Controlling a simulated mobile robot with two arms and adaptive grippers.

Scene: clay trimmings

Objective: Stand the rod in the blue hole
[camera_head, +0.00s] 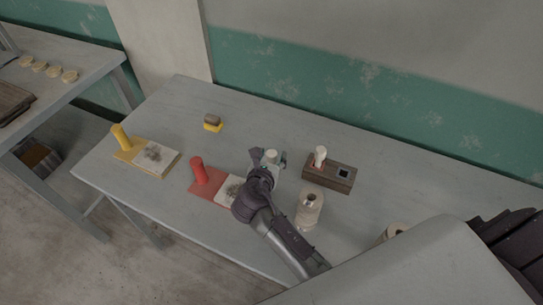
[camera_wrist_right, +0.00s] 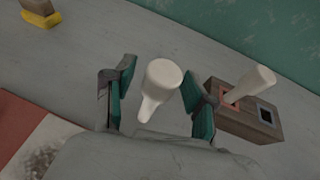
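A wooden block (camera_head: 312,176) stands on the table right of my right gripper. A pale rod (camera_head: 320,154) stands in its red-rimmed left hole, leaning slightly in the right wrist view (camera_wrist_right: 250,85). The block's blue-rimmed hole (camera_head: 343,173) is empty and dark; it also shows in the right wrist view (camera_wrist_right: 267,115). My right gripper (camera_head: 269,157) is open. Another pale rod (camera_wrist_right: 160,80) with a wide rounded top is between its fingers, with gaps on both sides. I cannot tell what its lower end rests on. My left gripper is not in view.
A red cylinder (camera_head: 198,170) and a yellow cylinder (camera_head: 121,136) stand on coloured mats with smudged white tiles. A yellow-based wooden block (camera_head: 212,122) lies behind. A beige spool-like piece (camera_head: 309,210) stands in front of the wooden block. The table's back right is clear.

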